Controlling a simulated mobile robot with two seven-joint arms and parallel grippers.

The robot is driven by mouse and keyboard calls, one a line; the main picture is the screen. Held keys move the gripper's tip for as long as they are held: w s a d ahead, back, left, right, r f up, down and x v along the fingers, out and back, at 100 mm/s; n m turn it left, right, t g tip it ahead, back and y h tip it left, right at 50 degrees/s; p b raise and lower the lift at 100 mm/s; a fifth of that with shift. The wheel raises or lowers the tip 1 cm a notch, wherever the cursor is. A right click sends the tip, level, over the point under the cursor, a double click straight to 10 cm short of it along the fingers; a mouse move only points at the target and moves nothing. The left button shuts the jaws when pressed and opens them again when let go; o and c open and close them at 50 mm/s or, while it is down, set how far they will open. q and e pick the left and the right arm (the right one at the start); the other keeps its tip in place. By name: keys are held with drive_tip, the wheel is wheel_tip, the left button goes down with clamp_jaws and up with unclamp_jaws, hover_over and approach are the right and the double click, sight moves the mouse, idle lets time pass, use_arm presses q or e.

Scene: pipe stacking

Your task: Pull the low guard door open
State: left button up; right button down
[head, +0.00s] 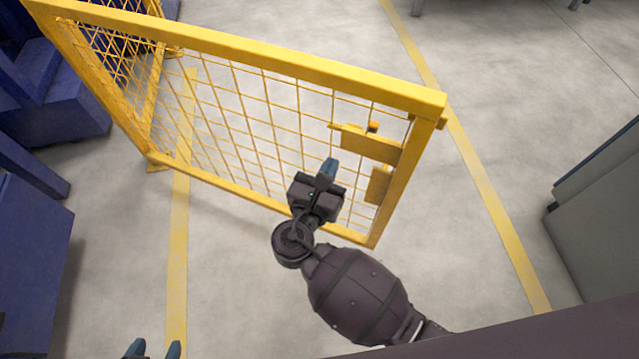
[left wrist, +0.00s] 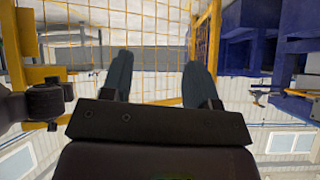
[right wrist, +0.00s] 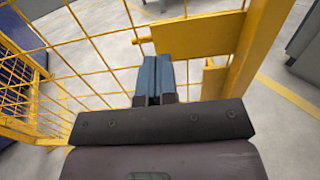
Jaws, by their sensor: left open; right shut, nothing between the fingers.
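The low guard door (head: 290,65) is a yellow frame with wire mesh, running from the upper left to a free edge on the right in the head view. No post shows beside that free edge. A yellow latch plate (head: 370,146) sits near it, also large in the right wrist view (right wrist: 200,35). My right gripper (head: 330,167) is shut and empty, in front of the mesh, left of the latch plate; I cannot tell if it touches. Its closed fingers show in the right wrist view (right wrist: 155,80). My left gripper (head: 154,349) is open and empty at the bottom edge, apart from the door.
Blue machinery (head: 50,90) stands on the left. A grey cabinet (head: 600,220) stands on the right. Yellow lines (head: 490,190) mark the grey floor, which is clear around the door's free edge. A dark surface (head: 530,338) fills the lower right.

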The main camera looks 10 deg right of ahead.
sight(344, 142)
drive_tip(key=x, duration=0.3)
drive_tip(key=shift+w+d+f+b, duration=0.2)
drive_tip(key=shift+w+d+b, duration=0.1)
drive_tip(key=shift+b, duration=0.1)
use_arm(q)
drive_tip(key=shift+w+d+r+m, duration=0.1)
drive_tip(key=shift+w+d+m, duration=0.2)
drive_tip(key=shift+w, duration=0.15)
use_arm(e)
drive_tip(key=shift+w+d+r, duration=0.15)
drive_tip(key=shift+w+d, duration=0.1)
drive_tip(key=shift+w, duration=0.25)
use_arm(q)
drive_tip(key=shift+a, duration=0.1)
